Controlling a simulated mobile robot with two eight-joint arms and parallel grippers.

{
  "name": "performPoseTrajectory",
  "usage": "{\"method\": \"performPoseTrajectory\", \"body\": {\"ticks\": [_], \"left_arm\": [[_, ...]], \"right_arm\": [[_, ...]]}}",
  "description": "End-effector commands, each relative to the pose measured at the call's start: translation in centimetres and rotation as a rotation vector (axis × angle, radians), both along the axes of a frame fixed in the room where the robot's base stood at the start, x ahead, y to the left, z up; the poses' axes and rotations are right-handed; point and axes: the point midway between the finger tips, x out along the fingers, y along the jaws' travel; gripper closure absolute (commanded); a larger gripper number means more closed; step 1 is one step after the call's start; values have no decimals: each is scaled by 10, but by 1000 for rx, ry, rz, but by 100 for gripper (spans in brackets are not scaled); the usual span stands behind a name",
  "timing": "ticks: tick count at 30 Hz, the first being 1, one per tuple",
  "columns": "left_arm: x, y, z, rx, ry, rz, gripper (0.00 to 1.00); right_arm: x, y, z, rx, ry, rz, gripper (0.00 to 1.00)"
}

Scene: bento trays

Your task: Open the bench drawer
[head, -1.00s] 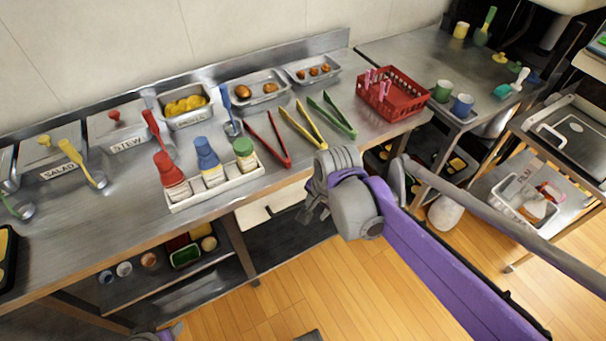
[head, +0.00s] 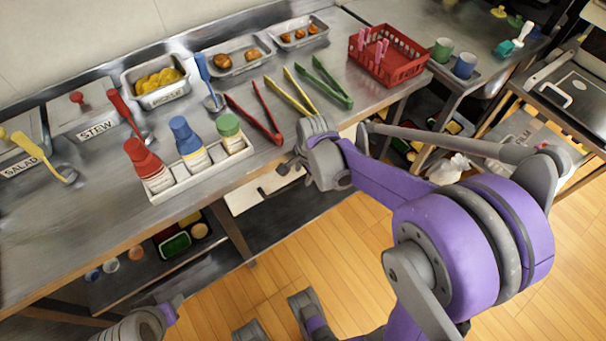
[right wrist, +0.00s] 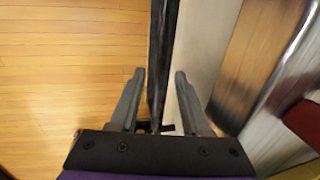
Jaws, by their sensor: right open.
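The bench drawer's pale front (head: 243,200) shows below the worktop edge in the head view, and looks shut. It also shows in the right wrist view as a pale panel (right wrist: 205,45). My right gripper (head: 287,166) is at the drawer front, partly covering it. In the right wrist view its two fingers (right wrist: 157,100) are apart, with a dark bar, apparently the drawer handle (right wrist: 163,50), running between them. I cannot tell whether they touch it. My left gripper (head: 172,308) is low at the bottom left, away from the drawer; its jaws are unclear.
The steel bench (head: 95,215) above carries a bottle rack (head: 205,175), tongs, ladles and food pans. A red basket (head: 405,68) stands at its right end. A lower shelf (head: 140,282) holds small containers. The wooden floor (head: 345,240) in front is clear.

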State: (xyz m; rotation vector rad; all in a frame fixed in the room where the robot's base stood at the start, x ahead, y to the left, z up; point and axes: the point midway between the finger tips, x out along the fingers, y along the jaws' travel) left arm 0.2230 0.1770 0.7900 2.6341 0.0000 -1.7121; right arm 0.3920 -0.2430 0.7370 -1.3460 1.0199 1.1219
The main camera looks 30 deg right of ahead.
Motion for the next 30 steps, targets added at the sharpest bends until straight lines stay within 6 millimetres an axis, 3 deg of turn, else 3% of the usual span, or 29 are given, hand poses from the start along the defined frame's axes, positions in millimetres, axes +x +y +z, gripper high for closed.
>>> {"method": "performPoseTrajectory", "body": {"ticks": [12, 20, 30], "left_arm": [[0, 0, -3, 0, 1, 0, 50], [0, 0, -3, 0, 1, 0, 50], [0, 0, -3, 0, 1, 0, 50]], "right_arm": [[2, 0, -10, 0, 0, 0, 53], [2, 0, -10, 0, 0, 0, 98], [2, 0, -10, 0, 0, 0, 100]]}}
